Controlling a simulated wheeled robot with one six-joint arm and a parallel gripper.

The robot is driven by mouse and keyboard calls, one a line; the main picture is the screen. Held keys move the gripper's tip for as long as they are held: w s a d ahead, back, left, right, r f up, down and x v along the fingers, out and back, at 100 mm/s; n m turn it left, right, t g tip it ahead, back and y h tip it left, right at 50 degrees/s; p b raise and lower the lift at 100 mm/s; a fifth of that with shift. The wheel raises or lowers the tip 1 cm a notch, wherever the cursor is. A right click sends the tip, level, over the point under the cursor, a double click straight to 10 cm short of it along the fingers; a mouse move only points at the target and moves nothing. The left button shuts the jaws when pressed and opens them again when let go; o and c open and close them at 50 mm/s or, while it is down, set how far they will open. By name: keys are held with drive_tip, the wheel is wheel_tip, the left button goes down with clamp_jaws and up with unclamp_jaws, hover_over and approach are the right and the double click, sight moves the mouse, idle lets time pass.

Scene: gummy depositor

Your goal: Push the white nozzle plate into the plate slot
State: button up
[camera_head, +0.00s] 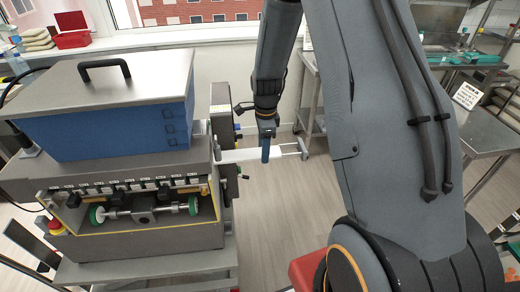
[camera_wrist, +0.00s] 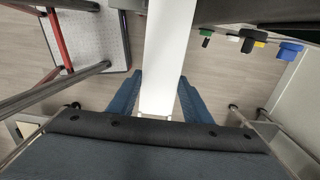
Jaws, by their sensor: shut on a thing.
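The white nozzle plate (camera_head: 240,155) is a long, flat bar, lying roughly level beside the right side of the depositor (camera_head: 205,185). Its left end reaches the machine's side; I cannot tell how far it is inside the plate slot, as the opening is not clearly visible. My gripper (camera_head: 266,150) points down and is shut on the plate near its outer part. In the wrist view, the plate (camera_wrist: 168,50) runs from the top edge down between the two blue fingers of my gripper (camera_wrist: 160,85).
A blue hopper with a grey lid (camera_head: 95,80) sits on top of the depositor. Small coloured knobs (camera_wrist: 248,42) stick out near the plate in the wrist view. A metal trolley (camera_head: 312,95) stands behind my gripper. Open floor (camera_head: 285,210) lies below it.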

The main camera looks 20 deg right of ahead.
sight(228, 156)
drive_tip(key=shift+s+d, duration=0.15)
drive_tip(key=shift+d, duration=0.55)
drive_tip(key=shift+s+d, duration=0.1)
drive_tip(key=shift+d, duration=0.6)
drive_tip(key=shift+s+r, duration=0.1)
drive_tip(key=shift+a, duration=0.15)
drive_tip(key=shift+w+a, duration=0.5)
drive_tip(key=shift+a, duration=2)
drive_tip(key=shift+w+a, duration=0.55)
drive_tip(key=shift+a, duration=1.9)
drive_tip(key=shift+w+a, duration=0.5)
drive_tip(key=shift+a, duration=2)
drive_tip(key=o, duration=1.6)
